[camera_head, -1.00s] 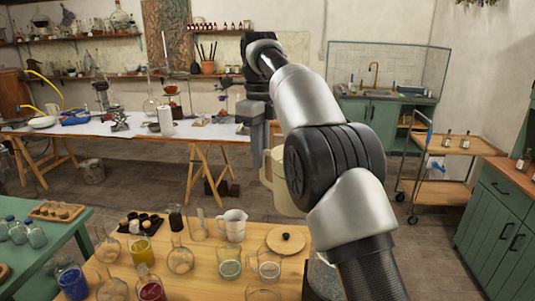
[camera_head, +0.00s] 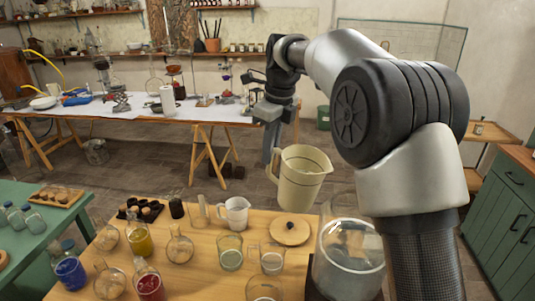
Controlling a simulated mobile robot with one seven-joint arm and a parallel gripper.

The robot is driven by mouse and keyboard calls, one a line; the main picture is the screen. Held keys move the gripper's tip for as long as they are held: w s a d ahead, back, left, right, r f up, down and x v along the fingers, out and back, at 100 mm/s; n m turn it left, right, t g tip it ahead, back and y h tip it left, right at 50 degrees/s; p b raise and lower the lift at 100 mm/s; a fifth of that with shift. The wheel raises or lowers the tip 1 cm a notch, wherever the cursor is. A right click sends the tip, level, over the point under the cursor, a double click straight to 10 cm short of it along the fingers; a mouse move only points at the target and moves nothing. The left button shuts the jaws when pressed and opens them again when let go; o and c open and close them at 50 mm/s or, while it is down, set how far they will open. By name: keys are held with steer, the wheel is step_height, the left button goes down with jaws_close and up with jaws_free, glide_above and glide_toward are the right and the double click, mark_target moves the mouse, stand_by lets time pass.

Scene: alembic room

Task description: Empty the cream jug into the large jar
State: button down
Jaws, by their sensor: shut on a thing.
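The cream jug (camera_head: 302,182) hangs in the air above the table's back edge, leaning slightly, with its open top up. My gripper (camera_head: 276,162) is shut on its handle at the left side. The inside of the jug is mostly hidden, so I cannot tell what it holds. The large glass jar (camera_head: 348,262) stands at the table's right end, open at the top, with a pale layer or band inside. The jug is up and to the left of the jar, apart from it. My arm hides part of the jar's right side.
The wooden table (camera_head: 212,270) holds a white jug (camera_head: 235,214), glass beakers (camera_head: 230,252), flasks with yellow and red liquid (camera_head: 150,287), and a round wooden lid (camera_head: 290,230) left of the jar. A long white-topped table (camera_head: 130,108) stands behind, with open floor between.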

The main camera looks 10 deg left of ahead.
steer(key=shift+s+d+r+t+y, duration=0.15)
steer(key=shift+d+r+t+y, duration=0.15)
steer(key=shift+r+y, duration=0.2)
steer(key=shift+s+d+r+t+y, duration=0.15)
steer(key=shift+d+r+t+y, duration=0.05)
steer(key=shift+d+r+y, duration=0.25)
steer(key=shift+s+d+r+t+y, duration=0.3)
steer(key=shift+d+r+t+y, duration=0.1)
steer(key=shift+d+r+y, duration=0.3)
steer(key=s+d+r+y, duration=0.1)
steer(key=d+r+t+y, duration=0.1)
steer(key=d, duration=0.1)
steer(key=shift+s+y, duration=0.25)
steer(key=shift+s, duration=0.15)
steer(key=shift+s+d+r+t+y+b, duration=0.25)
steer(key=shift+d+r+y+b, duration=0.15)
steer(key=shift+d+r+b, duration=0.2)
steer(key=shift+s+d+r+t+y+b, duration=0.25)
steer(key=shift+d+r+y+b, duration=0.15)
steer(key=shift+d+r+b, duration=0.15)
stand_by(2.0)
steer(key=shift+s+d+r+y+b, duration=0.4)
steer(key=shift+d+r+b, duration=0.1)
steer(key=shift+d+b, duration=0.25)
stand_by(1.8)
